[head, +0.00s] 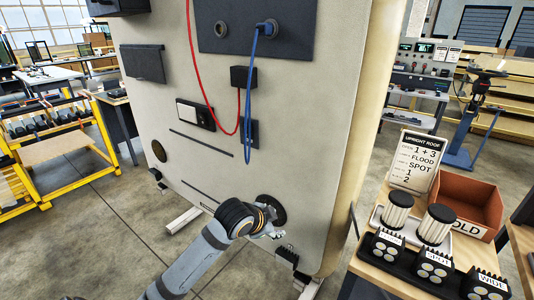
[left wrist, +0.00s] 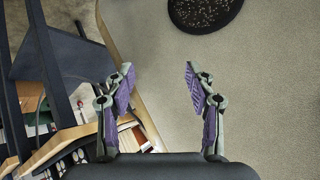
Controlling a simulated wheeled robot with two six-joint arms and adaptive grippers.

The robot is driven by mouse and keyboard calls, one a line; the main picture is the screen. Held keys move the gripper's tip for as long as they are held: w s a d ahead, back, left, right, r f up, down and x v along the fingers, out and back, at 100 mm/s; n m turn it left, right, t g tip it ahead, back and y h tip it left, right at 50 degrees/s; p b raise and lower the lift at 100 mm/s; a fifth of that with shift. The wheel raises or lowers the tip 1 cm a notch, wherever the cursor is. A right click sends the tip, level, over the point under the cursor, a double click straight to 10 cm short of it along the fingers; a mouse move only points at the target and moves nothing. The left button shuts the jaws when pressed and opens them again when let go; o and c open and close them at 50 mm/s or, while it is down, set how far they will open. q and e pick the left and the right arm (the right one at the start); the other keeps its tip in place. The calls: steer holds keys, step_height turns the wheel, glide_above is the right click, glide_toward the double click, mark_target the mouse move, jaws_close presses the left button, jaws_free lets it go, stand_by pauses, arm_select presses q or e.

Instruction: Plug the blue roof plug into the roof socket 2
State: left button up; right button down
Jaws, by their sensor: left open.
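The blue plug (head: 268,28) sits at the right-hand round socket on the dark plate (head: 243,40) at the top of the upright panel. Its blue cable hangs in a long loop down to a black block (head: 250,130). Another round socket (head: 221,29), on the left of the plate, looks empty. Socket numbers cannot be read. My left gripper (head: 277,230) is low before the panel's lower right, far below the plug. In the left wrist view its purple-padded fingers (left wrist: 158,90) are open with nothing between them. My right gripper is not in view.
A red cable (head: 214,118) hangs across the panel to a black box (head: 243,76). A dark round grille (left wrist: 205,8) is near my left gripper. At right, a wooden table (head: 370,268) holds lamps, a sign (head: 417,160) and a brown bin (head: 468,197).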

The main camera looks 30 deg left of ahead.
arm_select(q)
steer(key=w+a+r+m+t, duration=0.2)
steer(key=w+r+m, duration=0.15)
steer(key=r, duration=0.85)
steer(key=w+a+r+m+t, duration=0.3)
steer(key=w+r, duration=0.1)
steer(key=r, duration=0.9)
steer(key=s+a+r+m+t, duration=0.2)
steer(key=s+a+r, duration=0.1)
steer(key=r, duration=0.9)
steer(key=s+a+r+m+t+h, duration=0.1)
steer(key=s+a+r+m+t, duration=0.1)
steer(key=r, duration=1)
steer(key=shift+s+a+r, duration=0.2)
steer(key=shift+s+a, duration=0.35)
steer(key=shift+s, duration=0.2)
